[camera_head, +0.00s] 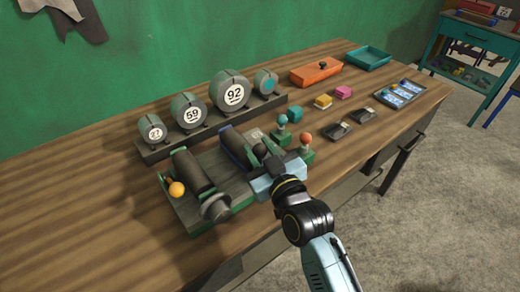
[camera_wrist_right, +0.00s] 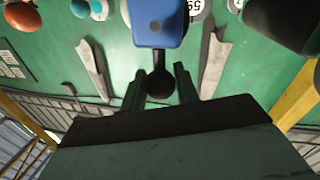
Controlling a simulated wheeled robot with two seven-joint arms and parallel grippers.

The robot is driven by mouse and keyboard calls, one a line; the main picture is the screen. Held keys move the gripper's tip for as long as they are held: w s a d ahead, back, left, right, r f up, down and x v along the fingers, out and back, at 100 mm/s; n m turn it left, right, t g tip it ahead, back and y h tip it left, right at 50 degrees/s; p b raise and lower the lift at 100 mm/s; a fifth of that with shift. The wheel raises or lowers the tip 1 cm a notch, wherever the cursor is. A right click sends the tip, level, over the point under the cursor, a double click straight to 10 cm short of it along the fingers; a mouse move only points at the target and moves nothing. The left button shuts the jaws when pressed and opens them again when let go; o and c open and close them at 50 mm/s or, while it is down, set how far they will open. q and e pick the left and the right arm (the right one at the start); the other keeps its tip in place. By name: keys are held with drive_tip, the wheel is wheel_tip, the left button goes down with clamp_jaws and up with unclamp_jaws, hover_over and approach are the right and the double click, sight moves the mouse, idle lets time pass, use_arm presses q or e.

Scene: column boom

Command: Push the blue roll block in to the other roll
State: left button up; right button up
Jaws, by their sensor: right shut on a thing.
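The blue roll block (camera_head: 228,151) carries a dark roll (camera_head: 239,146) on the grey-green machine bed (camera_head: 214,188). The other roll (camera_head: 193,170) sits in a green mount to its left, with a visible gap between them. My right gripper (camera_head: 262,160) is at the right side of the blue block. In the right wrist view, its two fingers (camera_wrist_right: 160,84) are shut on a black ball knob (camera_wrist_right: 160,82), which sticks out from the blue block (camera_wrist_right: 158,24). In the head view my gripper and wrist partly hide the bed's right end. My left gripper is not in view.
An orange ball handle (camera_head: 176,189) and a grey wheel (camera_head: 215,207) are at the bed's front left. Numbered round drums (camera_head: 231,91) stand on a rack behind. Green-based knobs (camera_head: 305,141) stand close right of my gripper. The bench's left side is clear.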

drive_tip(key=shift+s+a+r+p, duration=0.1)
drive_tip(key=shift+s+a+p, duration=0.2)
drive_tip(key=shift+a+p, duration=0.2)
clamp_jaws()
drive_tip(key=shift+s+a+p, duration=0.4)
drive_tip(key=shift+s+a, duration=0.25)
drive_tip(key=shift+a, duration=0.15)
drive_tip(key=o, duration=1)
unclamp_jaws()
drive_tip(key=shift+o, duration=0.2)
drive_tip(key=v, duration=1.3)
drive_tip(key=shift+s, duration=0.15)
